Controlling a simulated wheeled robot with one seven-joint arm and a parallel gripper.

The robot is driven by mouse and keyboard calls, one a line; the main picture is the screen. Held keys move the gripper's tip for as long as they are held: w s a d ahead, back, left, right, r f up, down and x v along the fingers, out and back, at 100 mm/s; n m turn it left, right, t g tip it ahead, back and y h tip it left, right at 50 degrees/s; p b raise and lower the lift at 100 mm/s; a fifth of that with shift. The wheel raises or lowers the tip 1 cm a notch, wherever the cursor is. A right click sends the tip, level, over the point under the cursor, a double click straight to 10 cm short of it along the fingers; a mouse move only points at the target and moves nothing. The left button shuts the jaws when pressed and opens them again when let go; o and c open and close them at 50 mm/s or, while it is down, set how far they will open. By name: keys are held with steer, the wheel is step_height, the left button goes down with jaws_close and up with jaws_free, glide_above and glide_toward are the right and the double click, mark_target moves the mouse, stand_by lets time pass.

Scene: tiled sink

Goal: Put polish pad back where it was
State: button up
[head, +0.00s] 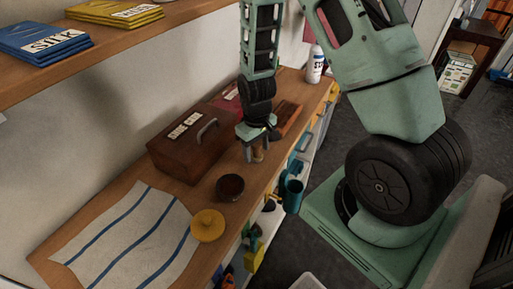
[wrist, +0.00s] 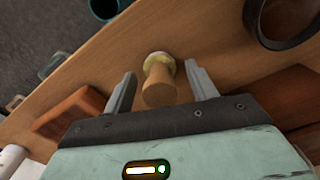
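A small wooden-handled piece with a pale yellow rounded end, which looks like the polish pad (wrist: 159,82), is on the wooden shelf. In the wrist view it is between the two fingers of my gripper (wrist: 160,70), with a visible gap on each side. My gripper is open around it. In the head view my gripper (head: 254,154) is low over the shelf, right of the toolbox, and partly hides the pad (head: 259,156). A dark round bowl (head: 230,187) and a yellow round lid-like disc with a knob (head: 208,226) are nearer the front.
A brown toolbox (head: 183,145) stands against the wall. A reddish-brown block (head: 289,119) and a white bottle (head: 315,64) are farther back. A striped cloth (head: 130,240) covers the front left. Teal containers (head: 292,193) hang at the shelf's right edge.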

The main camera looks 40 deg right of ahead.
steer(key=shift+r, duration=0.1)
step_height(320, 180, up, 12)
steer(key=shift+f+b, duration=0.25)
steer(key=shift+b, duration=0.35)
steer(key=s+a+r+n, duration=0.2)
steer(key=a, duration=0.4)
steer(key=s+a+r+n, duration=0.1)
steer(key=s+a+r, duration=0.2)
steer(key=a, duration=0.4)
steer(key=s+a+r+n, duration=0.3)
steer(key=s+a, duration=0.6)
steer(key=s, duration=0.4)
steer(key=shift+a+n+y, duration=0.3)
steer(key=shift+n, duration=0.4)
